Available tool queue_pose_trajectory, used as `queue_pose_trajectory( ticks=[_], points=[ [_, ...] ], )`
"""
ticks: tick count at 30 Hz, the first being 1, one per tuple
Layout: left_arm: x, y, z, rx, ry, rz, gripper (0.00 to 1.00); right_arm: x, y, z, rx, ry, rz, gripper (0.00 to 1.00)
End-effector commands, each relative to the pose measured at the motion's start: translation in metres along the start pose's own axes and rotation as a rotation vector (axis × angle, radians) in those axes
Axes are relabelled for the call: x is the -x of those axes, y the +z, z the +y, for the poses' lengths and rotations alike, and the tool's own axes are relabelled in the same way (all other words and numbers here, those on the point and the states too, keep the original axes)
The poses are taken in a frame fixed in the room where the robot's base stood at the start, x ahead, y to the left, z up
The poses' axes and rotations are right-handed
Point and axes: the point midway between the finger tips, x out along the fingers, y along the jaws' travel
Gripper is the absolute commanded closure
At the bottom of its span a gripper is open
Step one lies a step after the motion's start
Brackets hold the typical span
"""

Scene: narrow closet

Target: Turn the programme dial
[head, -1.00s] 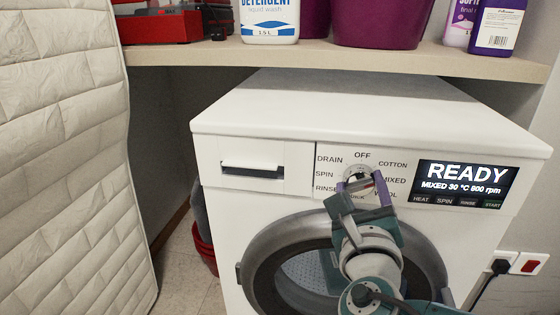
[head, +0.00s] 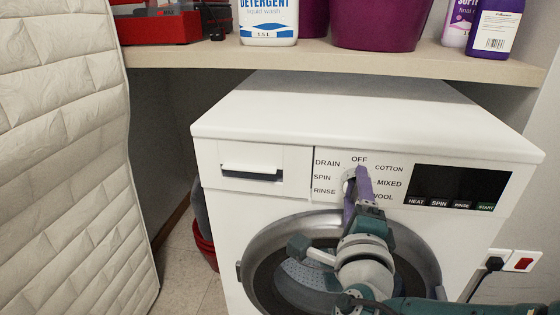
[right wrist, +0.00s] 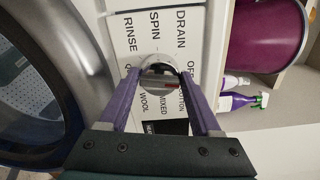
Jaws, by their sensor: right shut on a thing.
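The programme dial (head: 348,186) is a round knob on the white washing machine's front panel. Labels including OFF, COTTON, MIXED, WOOL, RINSE, SPIN and DRAIN ring it. My right gripper (head: 358,175) has its purple fingers on the dial and partly covers it. In the right wrist view, the dial (right wrist: 158,66) sits between the two fingertips (right wrist: 160,76), with a small red mark on its grip bar. I cannot tell exactly which label the mark points to. The display (head: 455,184) is dark, with only its bottom row of words lit. My left gripper is not in view.
A shelf (head: 420,62) with detergent (head: 268,22) and purple tubs (head: 380,25) runs above the machine. A quilted mattress (head: 60,160) stands at the left. The round door (head: 268,262) lies below the dial, behind my right arm. A socket (head: 523,261) is at the right.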

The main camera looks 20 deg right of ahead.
Motion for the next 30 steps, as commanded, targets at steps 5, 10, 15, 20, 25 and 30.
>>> queue_pose_trajectory(
  ticks=[5,10,15,20,25,30],
  points=[
    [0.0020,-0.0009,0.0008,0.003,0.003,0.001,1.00,-0.0005,0.0006,-0.0010,0.101,-0.002,0.000,0.91],
    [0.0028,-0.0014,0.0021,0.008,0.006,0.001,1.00,-0.0003,0.0003,-0.0004,0.164,-0.001,0.000,0.91],
    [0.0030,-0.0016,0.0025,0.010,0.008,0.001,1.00,-0.0004,0.0001,-0.0001,0.194,-0.001,0.001,0.91],
    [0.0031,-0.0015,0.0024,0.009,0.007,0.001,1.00,-0.0003,0.0001,0.0000,0.203,-0.001,0.000,0.91],
    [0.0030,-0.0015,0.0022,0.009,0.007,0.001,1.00,-0.0003,0.0001,0.0000,0.204,-0.001,0.000,0.91],
    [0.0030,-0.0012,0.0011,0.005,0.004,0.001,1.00,-0.0003,0.0001,0.0001,0.204,-0.001,0.000,0.29]
  ],
)
